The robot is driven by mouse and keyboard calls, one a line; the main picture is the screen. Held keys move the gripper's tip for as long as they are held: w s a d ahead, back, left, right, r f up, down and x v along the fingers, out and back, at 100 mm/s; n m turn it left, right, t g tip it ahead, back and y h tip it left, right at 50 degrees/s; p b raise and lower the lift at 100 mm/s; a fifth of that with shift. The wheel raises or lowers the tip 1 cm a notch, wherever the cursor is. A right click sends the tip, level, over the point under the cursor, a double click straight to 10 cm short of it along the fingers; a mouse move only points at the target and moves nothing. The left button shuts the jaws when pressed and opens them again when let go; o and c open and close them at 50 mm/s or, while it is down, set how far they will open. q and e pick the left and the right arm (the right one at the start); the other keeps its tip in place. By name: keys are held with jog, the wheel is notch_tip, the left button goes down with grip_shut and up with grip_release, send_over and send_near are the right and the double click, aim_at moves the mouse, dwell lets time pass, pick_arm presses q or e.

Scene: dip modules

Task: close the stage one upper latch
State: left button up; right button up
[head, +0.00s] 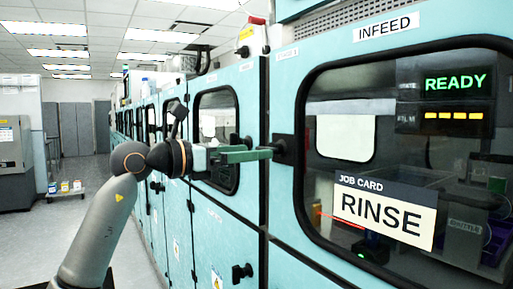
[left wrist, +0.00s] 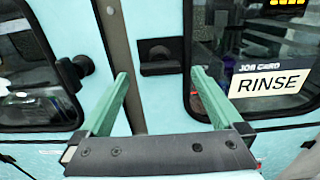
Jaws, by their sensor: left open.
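My left gripper (head: 268,154) reaches in from the left in the head view, its green fingers apart and empty. In the left wrist view the fingertips (left wrist: 160,78) point at the panel, one on each side of a black latch (left wrist: 160,57) left of the infeed window. That latch shows in the head view (head: 284,149) just past the fingertips; contact cannot be told. Another black latch (left wrist: 75,72) sits on the neighbouring door to the left, outside the fingers. It is partly hidden behind the gripper in the head view. My right gripper is not in view.
The infeed window (head: 340,260) carries a RINSE job card (head: 388,212) and a READY display (head: 455,82) shows behind it. A lower black latch (head: 241,272) is on the neighbouring module.

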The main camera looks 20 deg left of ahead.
pick_arm(q)
jog(key=x, duration=0.2)
jog(key=shift+w+d, duration=0.2)
jog(key=shift+w, duration=0.05)
jog(key=c, duration=1.3)
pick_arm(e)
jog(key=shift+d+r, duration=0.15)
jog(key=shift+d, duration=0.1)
